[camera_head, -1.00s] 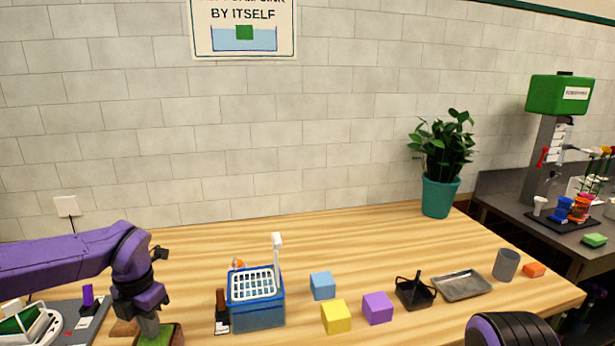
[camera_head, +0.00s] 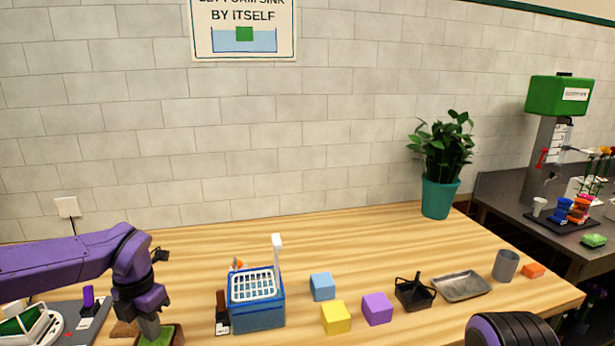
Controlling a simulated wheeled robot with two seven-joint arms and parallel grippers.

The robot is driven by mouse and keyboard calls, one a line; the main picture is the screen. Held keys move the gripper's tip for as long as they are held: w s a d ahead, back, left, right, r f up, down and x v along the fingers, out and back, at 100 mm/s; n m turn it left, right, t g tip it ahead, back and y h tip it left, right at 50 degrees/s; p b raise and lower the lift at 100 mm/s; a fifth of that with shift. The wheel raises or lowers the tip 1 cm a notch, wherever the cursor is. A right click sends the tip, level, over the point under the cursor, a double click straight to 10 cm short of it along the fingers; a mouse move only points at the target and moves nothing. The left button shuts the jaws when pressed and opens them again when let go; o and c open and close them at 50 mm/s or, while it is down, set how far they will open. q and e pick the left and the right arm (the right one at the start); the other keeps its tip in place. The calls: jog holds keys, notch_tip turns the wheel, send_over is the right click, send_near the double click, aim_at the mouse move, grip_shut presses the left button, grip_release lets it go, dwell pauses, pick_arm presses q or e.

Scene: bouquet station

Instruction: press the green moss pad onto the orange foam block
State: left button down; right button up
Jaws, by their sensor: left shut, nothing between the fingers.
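My left gripper (camera_head: 150,328) is shut and points down at the lower left. Its fingertips are at the top of a green moss pad (camera_head: 168,337), with no clear gap between them. The pad is cut off by the bottom edge, and a dark brown side shows at its right. I cannot tell what is under it. My right gripper is out of view; only part of my right arm shows at the bottom right.
A blue basket tub (camera_head: 257,311) stands right of my left gripper. Blue (camera_head: 322,286), yellow (camera_head: 336,317) and purple (camera_head: 377,308) cubes sit mid-table. A black holder (camera_head: 414,293), metal tray (camera_head: 462,286) and grey cup (camera_head: 506,265) are further right. The table's back is mostly clear.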

pick_arm(q)
jog(key=shift+s+f, duration=0.15)
jog(key=shift+f, duration=0.05)
jog(key=shift+r+p, duration=0.9)
jog(key=shift+r, duration=0.05)
jog(key=shift+r+p, duration=2.45)
jog(key=shift+r, duration=0.3)
jog(key=shift+f, duration=0.1)
